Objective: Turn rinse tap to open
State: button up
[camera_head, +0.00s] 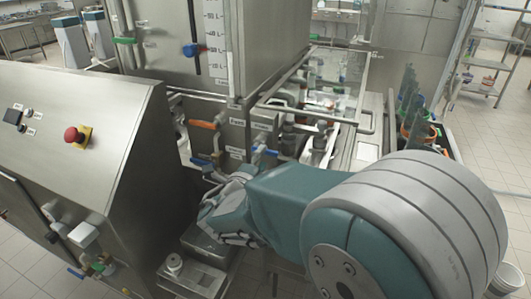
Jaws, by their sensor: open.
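Several coloured tap handles show, but their labels are too small to read, so I cannot tell which is the rinse tap. A blue handle (202,162) sits low on the steel machine, just above and left of my gripper (212,222). An orange handle (205,125) is above it, and another blue handle (262,149) is to the right, behind my arm. My gripper is open, pointing down and left. It is beside the lower pipework, above a metal tray; I see nothing held. My arm hides part of the machine's front.
A steel control cabinet with a red emergency button (74,134) stands close on the left. A tall steel tank (165,75) rises behind. Glass-covered machinery (335,75) is at the back right. Open tiled floor lies far right.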

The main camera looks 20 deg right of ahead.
aim_at(267, 154)
jog(key=w+d, duration=0.2)
jog(key=shift+w+d, duration=0.15)
jog(key=shift+d, duration=0.25)
jog(key=shift+a, duration=0.15)
jog(key=shift+a, duration=0.15)
grip_shut()
